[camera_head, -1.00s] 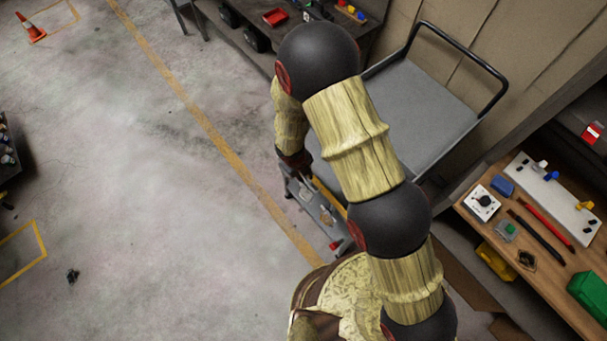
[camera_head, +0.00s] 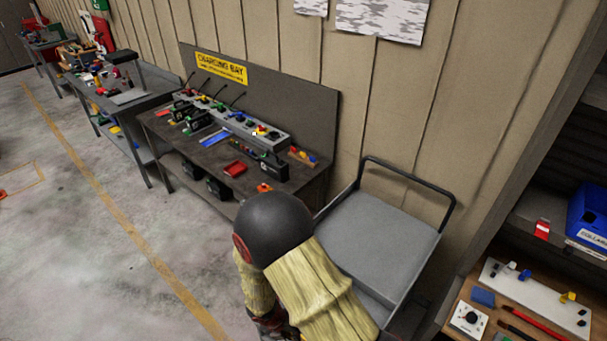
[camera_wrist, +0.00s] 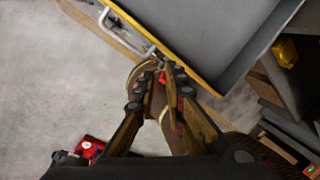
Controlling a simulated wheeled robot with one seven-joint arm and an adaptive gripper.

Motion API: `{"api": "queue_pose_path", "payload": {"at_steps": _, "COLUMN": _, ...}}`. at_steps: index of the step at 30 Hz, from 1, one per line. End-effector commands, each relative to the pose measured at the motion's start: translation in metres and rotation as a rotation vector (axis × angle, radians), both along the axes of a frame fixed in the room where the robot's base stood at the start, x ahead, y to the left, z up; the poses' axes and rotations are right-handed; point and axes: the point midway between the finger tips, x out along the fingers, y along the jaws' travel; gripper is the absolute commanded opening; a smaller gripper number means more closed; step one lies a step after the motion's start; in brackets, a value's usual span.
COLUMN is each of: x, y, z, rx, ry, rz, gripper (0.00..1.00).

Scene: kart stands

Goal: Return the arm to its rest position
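In the head view my arm rises from the bottom edge, with a dark round elbow and pale wood-like links; its far end drops out of sight beside the cart. My gripper (camera_wrist: 161,76) shows in the wrist view, pointing down, its two fingers apart with a gap between the tips. I see nothing held in it. A brown rounded part of my own body with a small red spot lies beyond the fingertips. In the head view my gripper is hidden behind the arm or below the frame.
A grey cart (camera_head: 375,240) stands close right of my arm; its yellow-edged tray (camera_wrist: 205,45) lies near the fingers. A charging bench (camera_head: 315,172) is behind, a wooden worktop (camera_head: 462,292) at right. Open concrete floor (camera_head: 70,260) lies left.

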Motion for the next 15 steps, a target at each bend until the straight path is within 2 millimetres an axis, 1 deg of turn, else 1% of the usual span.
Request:
{"api": "queue_pose_path", "payload": {"at_steps": 1, "x": -0.006, "y": -0.008, "z": 0.008, "rx": -0.015, "ry": -0.027, "rz": -0.141, "gripper": 0.12}}
{"api": "queue_pose_path", "payload": {"at_steps": 3, "x": -0.012, "y": -0.018, "z": 0.025, "rx": -0.029, "ry": -0.079, "rz": -0.360, "gripper": 0.12}}
{"api": "queue_pose_path", "payload": {"at_steps": 5, "x": -0.014, "y": -0.027, "z": 0.040, "rx": -0.037, "ry": -0.131, "rz": -0.557, "gripper": 0.12}}
{"api": "queue_pose_path", "payload": {"at_steps": 9, "x": -0.018, "y": -0.050, "z": 0.081, "rx": -0.032, "ry": -0.259, "rz": -1.039, "gripper": 0.12}}
{"api": "queue_pose_path", "payload": {"at_steps": 15, "x": -0.027, "y": -0.080, "z": 0.132, "rx": 0.000, "ry": -0.391, "rz": -1.611, "gripper": 0.12}}
